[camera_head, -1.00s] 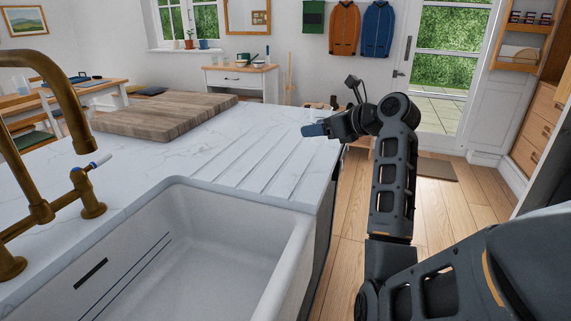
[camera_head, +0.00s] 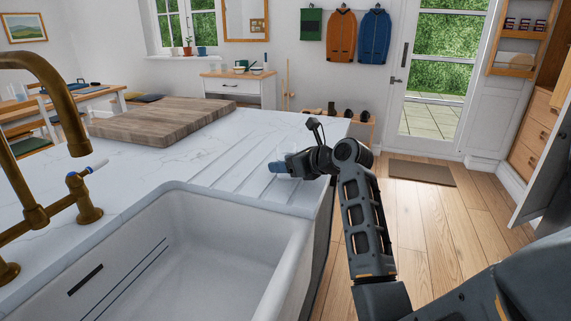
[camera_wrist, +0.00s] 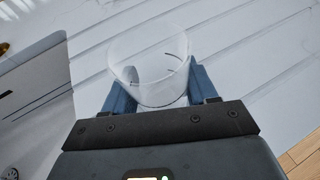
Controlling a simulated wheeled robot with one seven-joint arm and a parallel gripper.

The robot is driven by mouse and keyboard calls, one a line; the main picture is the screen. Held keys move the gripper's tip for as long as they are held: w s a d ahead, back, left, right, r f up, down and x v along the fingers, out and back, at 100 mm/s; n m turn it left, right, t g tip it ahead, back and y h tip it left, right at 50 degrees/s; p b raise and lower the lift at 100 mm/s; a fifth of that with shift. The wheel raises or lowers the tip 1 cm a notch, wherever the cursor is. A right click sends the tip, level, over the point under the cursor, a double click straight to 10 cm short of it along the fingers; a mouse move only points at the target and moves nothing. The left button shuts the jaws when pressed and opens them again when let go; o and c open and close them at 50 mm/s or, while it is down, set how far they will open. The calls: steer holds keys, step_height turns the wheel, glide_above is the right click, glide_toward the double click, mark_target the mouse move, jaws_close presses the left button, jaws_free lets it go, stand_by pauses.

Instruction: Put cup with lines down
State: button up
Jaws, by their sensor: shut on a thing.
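In the wrist view, a clear, see-through cup (camera_wrist: 150,62) sits between the two blue fingers of my gripper (camera_wrist: 160,92). My gripper is shut on it. Small dark line marks show through the cup wall. In the head view, my gripper (camera_head: 278,168) is over the grooved part of the white marble counter (camera_head: 250,150), near its right edge. The cup is barely visible there as a faint clear shape. I cannot tell whether its base touches the counter.
A white sink (camera_head: 180,270) lies in front of the grooves, with a brass faucet (camera_head: 50,120) at left. A thick wooden board (camera_head: 165,120) lies farther back on the counter. The grooved area around the gripper looks clear. Wooden floor (camera_head: 440,220) lies to the right.

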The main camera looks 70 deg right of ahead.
steer(key=shift+f, duration=0.1)
steer(key=o, duration=1.1)
steer(key=v, duration=1.2)
steer(key=shift+r+p, duration=0.25)
steer(key=shift+p, duration=0.15)
